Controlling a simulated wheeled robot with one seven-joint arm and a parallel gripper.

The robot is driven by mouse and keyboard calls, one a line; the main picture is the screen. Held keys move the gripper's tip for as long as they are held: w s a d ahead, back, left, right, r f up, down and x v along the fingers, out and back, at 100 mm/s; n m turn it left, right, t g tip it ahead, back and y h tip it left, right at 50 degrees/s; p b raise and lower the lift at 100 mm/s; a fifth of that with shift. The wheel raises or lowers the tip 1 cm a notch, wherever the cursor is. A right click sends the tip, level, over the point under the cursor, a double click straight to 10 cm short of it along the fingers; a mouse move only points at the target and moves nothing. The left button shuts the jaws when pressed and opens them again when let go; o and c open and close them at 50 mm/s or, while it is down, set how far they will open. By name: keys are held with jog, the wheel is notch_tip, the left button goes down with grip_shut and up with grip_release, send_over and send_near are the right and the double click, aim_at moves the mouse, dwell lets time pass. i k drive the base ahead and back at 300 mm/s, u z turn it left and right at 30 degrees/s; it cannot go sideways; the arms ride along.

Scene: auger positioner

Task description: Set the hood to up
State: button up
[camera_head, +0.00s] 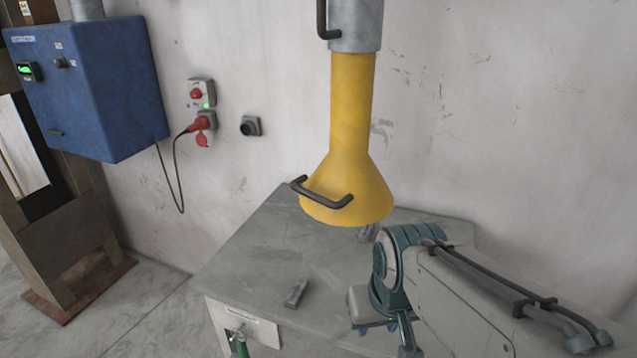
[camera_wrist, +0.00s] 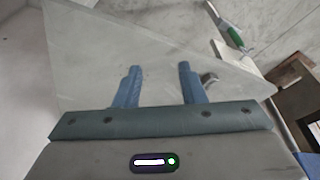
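The hood (camera_head: 350,190) is a yellow cone on a yellow tube, hanging from a grey pipe above the table. A dark bar handle (camera_head: 322,200) sticks out from the front of its rim. The hood's lower edge hangs clear of the table top. My gripper shows in the wrist view (camera_wrist: 158,70) with its two blue fingers apart and nothing between them. In the head view my wrist is below and right of the hood, apart from the handle; the fingers are hard to make out there.
The grey table (camera_head: 255,255) is mostly bare, with a small grey block (camera_head: 296,293) near its front. A green-handled tool (camera_head: 240,345) is at the front edge. A blue control box (camera_head: 90,90) and a red plug (camera_head: 203,122) are on the wall at left. The grey pipe (camera_head: 357,25) has another dark handle.

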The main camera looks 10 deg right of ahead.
aim_at(348, 189)
jog(key=z, duration=0.1)
jog(key=k, duration=0.45)
jog(key=u, duration=1.35)
